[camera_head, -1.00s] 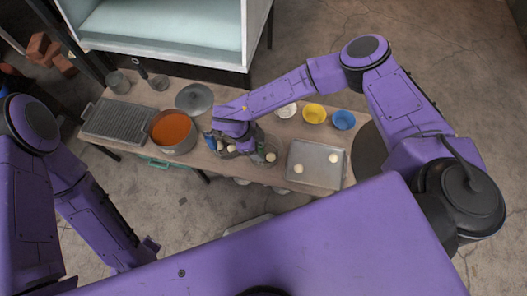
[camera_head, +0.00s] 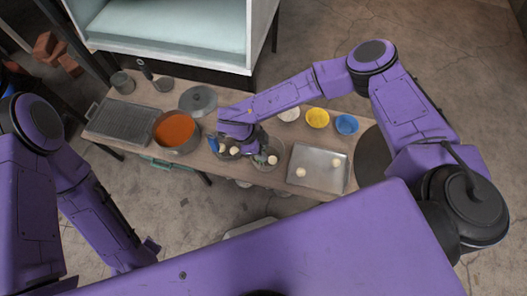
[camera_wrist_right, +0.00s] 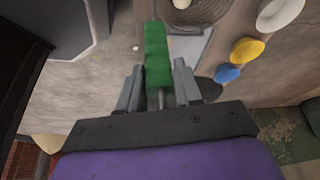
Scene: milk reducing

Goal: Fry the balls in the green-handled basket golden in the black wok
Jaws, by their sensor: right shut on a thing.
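My right gripper (camera_head: 240,140) is over the middle of the table. In the right wrist view it (camera_wrist_right: 160,90) is shut on the green handle (camera_wrist_right: 157,50). Pale balls (camera_head: 234,151) show just below the gripper in the head view, and more (camera_head: 272,160) lie just to the right in a round vessel. The gripper partly covers this area, so I cannot tell the basket's outline. A large dark round shape (camera_head: 370,158) is at the table's right end; I cannot tell whether it is the wok. My left gripper (camera_head: 150,246) hangs in front of the table, its fingers unclear.
A metal tray (camera_head: 318,183) with two pale balls lies right of the gripper. White (camera_head: 289,113), yellow (camera_head: 317,118) and blue (camera_head: 346,124) bowls stand behind it. A pot of orange liquid (camera_head: 175,128), a dark lid (camera_head: 198,99) and a grill rack (camera_head: 124,119) are left.

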